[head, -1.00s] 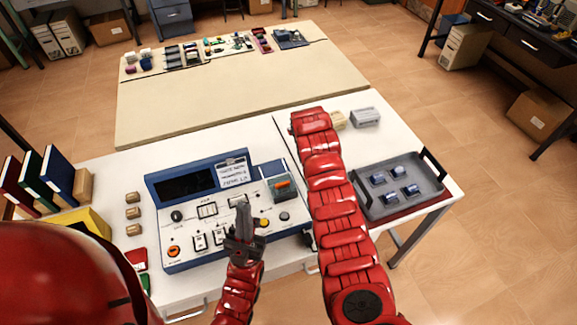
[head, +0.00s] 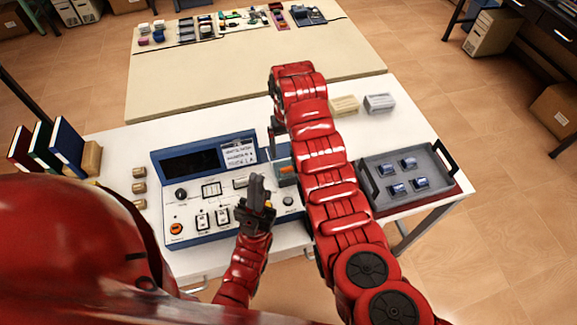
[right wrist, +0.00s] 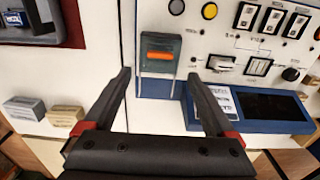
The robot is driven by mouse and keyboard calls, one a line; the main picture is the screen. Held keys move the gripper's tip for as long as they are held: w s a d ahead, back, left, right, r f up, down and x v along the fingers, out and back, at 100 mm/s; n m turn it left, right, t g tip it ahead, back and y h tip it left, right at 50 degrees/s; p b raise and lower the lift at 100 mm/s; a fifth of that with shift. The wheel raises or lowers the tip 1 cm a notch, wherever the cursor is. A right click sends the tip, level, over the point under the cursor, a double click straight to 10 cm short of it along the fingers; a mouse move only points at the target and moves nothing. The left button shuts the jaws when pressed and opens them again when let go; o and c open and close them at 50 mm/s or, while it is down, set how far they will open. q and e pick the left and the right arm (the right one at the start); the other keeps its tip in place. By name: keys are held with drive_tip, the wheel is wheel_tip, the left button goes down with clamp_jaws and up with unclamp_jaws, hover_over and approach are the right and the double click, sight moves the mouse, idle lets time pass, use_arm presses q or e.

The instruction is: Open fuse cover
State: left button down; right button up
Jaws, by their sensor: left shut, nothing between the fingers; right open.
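The fuse holder (head: 287,171) is a grey-green box with an orange bar, at the right side of the blue-edged control panel (head: 165,241). In the right wrist view the fuse holder (right wrist: 161,42) shows in full, with a thin pale outline, perhaps a clear cover, reaching from its lower edge. I cannot tell how that cover sits. My right gripper (right wrist: 158,75) is open, its fingertips on either side of that outline with nothing between them. In the head view its arm partly hides the holder. My left gripper (head: 260,186) is shut and empty over the panel, left of the holder.
A grey tray (head: 446,196) with several blue-grey parts stands right of my right arm. A beige block (head: 345,105) and a grey block (head: 379,103) lie behind it. Books (head: 67,141) stand at the left. The white table behind the panel is mostly clear.

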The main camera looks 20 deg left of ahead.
sight(288, 167)
drive_tip(key=shift+f+p, duration=0.85)
drive_tip(key=shift+f, duration=0.05)
wheel_tip(288, 167, down, 6)
drive_tip(key=shift+f, duration=0.55)
drive_tip(key=shift+c, duration=0.3)
clamp_jaws()
